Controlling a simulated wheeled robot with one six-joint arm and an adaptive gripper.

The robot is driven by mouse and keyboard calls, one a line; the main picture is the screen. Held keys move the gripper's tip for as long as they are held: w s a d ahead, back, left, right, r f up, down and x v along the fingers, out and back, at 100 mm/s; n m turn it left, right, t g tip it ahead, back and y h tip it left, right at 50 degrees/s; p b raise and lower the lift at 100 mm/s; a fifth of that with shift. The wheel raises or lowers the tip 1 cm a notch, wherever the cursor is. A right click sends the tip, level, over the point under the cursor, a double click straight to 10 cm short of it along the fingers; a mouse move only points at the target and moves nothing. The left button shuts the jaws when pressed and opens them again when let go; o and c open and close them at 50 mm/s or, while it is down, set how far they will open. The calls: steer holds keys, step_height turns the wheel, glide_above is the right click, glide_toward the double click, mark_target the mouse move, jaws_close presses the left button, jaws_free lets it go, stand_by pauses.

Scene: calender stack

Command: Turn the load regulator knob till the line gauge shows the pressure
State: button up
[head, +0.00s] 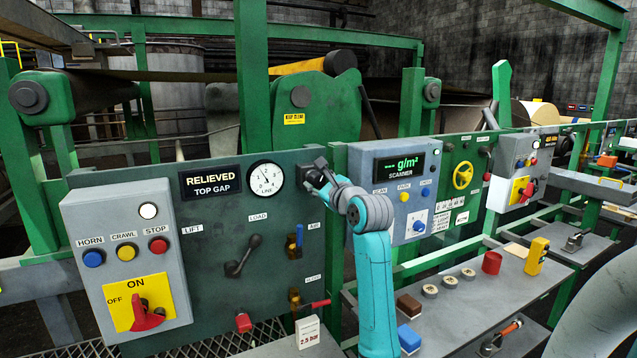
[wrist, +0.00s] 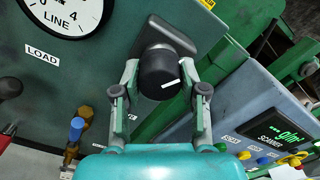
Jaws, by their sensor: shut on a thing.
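The load regulator knob (wrist: 160,72) is black with a white mark and sits on a dark block on the green panel. My gripper (wrist: 161,80) is shut on it, one finger at each side. In the head view my gripper (head: 318,178) is at the panel's upper right and hides most of the knob. The line gauge (head: 265,179) is a round white dial just left of it. Its needle seems to point up and left, too small to read exactly. The wrist view cuts off the gauge (wrist: 62,14). A card (head: 307,332) below reads 2.5 bar.
A LOAD lever (head: 243,256), a blue-handled AIR valve (head: 296,242) and a red-handled valve (head: 312,305) are on the panel below. The grey scanner box (head: 400,180) stands close to the right of my arm. A shelf (head: 470,300) with small items lies at lower right.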

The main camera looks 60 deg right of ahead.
steer(key=shift+f+m, duration=0.1)
steer(key=shift+m, duration=0.4)
steer(key=o, duration=1.1)
steer(key=shift+o, duration=0.2)
steer(key=v, duration=1.2)
